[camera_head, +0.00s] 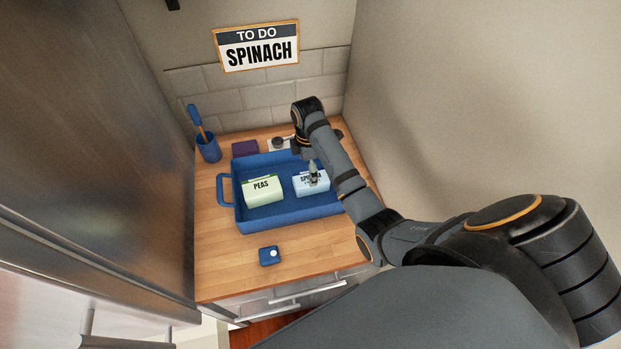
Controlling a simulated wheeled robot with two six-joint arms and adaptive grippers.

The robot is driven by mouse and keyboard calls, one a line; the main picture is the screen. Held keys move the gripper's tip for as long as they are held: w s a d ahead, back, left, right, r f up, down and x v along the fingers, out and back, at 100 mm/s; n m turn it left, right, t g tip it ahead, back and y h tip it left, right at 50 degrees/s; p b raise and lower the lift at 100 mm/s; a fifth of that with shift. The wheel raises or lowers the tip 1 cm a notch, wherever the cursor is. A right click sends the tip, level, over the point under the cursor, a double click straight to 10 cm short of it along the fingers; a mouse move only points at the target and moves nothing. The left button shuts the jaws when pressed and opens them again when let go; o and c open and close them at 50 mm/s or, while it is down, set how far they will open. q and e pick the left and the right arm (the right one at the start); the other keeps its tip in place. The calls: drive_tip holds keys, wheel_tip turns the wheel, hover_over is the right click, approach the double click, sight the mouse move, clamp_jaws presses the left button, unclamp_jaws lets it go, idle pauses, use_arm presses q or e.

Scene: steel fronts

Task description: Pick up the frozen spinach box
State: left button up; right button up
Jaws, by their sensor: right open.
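The frozen spinach box (303,188) is pale blue-white with a dark label, partly covered by my gripper. It lies in the right half of a blue tray (287,222) on a wooden counter. A green-and-white box marked PEAS (263,191) lies to its left in the same tray. My right gripper (312,184) is open and points down over the spinach box, in front of its label. I cannot tell whether the fingers touch the box. My left gripper is not in view.
A blue cup with a brush (208,150) stands at the counter's back left. A dark purple block (245,148) lies behind the tray. A small blue box with a white knob (269,256) is in front. A sign reading TO DO SPINACH (257,47) hangs above. Walls close in on both sides.

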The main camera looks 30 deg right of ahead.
drive_tip(key=shift+w+d+f, duration=0.15)
drive_tip(key=shift+d+f, duration=0.1)
drive_tip(key=shift+f, duration=0.25)
drive_tip(key=shift+w+d+f, duration=0.1)
drive_tip(key=shift+d+f, duration=0.1)
drive_tip(key=shift+f, duration=0.3)
drive_tip(key=shift+d+f+p, duration=0.4)
drive_tip(key=shift+f+p, duration=0.1)
drive_tip(key=shift+p, duration=0.05)
drive_tip(key=f, duration=0.1)
drive_tip(key=f+p, duration=0.1)
drive_tip(key=f, duration=0.1)
drive_tip(key=shift+s+a+f, duration=0.1)
drive_tip(key=shift+a+f, duration=0.2)
drive_tip(key=shift+d+f, duration=0.1)
drive_tip(key=shift+f, duration=0.25)
drive_tip(key=c, duration=0.9)
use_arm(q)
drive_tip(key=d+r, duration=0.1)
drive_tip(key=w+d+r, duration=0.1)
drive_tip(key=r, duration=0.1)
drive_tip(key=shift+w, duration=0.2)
use_arm(e)
drive_tip(key=shift+r, duration=0.1)
drive_tip(key=c, duration=0.6)
drive_tip(key=shift+c, duration=0.2)
